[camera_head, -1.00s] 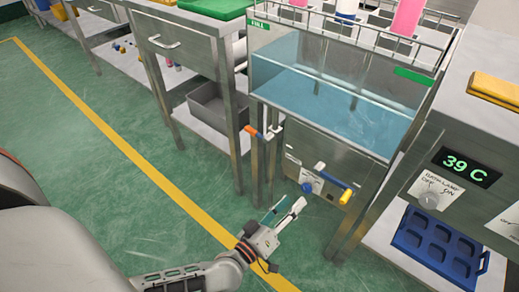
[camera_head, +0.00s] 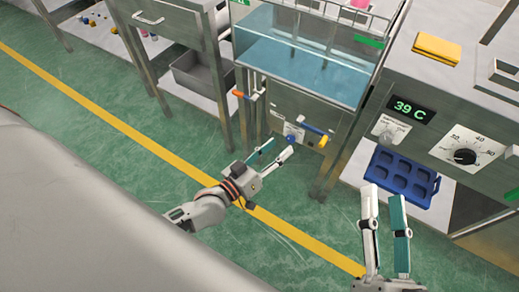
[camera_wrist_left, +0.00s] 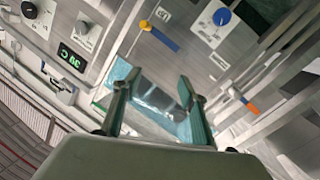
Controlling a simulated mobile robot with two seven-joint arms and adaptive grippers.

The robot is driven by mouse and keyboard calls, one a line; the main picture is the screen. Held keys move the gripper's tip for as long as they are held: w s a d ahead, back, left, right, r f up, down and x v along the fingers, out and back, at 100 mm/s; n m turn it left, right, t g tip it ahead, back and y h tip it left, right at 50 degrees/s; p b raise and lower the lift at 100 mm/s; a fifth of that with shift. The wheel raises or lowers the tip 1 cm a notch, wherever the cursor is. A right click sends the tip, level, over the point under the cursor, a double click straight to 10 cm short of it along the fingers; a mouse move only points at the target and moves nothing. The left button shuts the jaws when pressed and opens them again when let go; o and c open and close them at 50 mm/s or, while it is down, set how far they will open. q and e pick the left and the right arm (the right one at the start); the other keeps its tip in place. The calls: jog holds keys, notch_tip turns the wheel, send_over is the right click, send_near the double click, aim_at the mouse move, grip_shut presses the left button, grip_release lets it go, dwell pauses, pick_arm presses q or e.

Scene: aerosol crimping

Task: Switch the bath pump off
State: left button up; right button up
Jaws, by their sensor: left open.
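A blue knob (camera_head: 291,139) sits on a white plate on the steel panel under the water bath (camera_head: 300,58). In the left wrist view the blue knob (camera_wrist_left: 222,17) shows on its white plate at the top right; the plate's lettering is too small to read. My left gripper (camera_head: 280,150) is open and empty, in front of the panel and just below the knob in the head view, apart from it as far as I can tell. Its two fingers (camera_wrist_left: 157,90) show spread in the wrist view. My right gripper (camera_head: 383,194) is open and empty at the lower right.
A blue valve lever with a yellow end (camera_head: 323,141) juts out beside the knob. An orange-handled valve (camera_head: 240,94) is to the left. At right are a lamp switch (camera_head: 386,132), a 39 C display (camera_head: 411,109) and a blue tray (camera_head: 402,178) on a shelf.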

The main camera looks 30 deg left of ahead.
pick_arm(q)
jog(key=s+d+r+m+g+p, duration=0.1)
jog(key=s+r+m+g+p, duration=0.1)
jog(key=s+p, duration=0.4)
jog(key=s+r+m, duration=0.1)
jog(key=s, duration=0.2)
jog(key=shift+s+m+g, duration=0.25)
jog(key=shift+m+g, duration=0.15)
pick_arm(e)
notch_tip(320, 180, up, 14)
jog(key=n+t+y, duration=0.1)
jog(key=shift+s+a+t, duration=0.25)
jog(key=shift+a+t, duration=0.05)
jog(key=shift+t, duration=0.1)
pick_arm(q)
jog(key=shift+d, duration=0.1)
pick_arm(e)
jog(key=shift+f, duration=0.15)
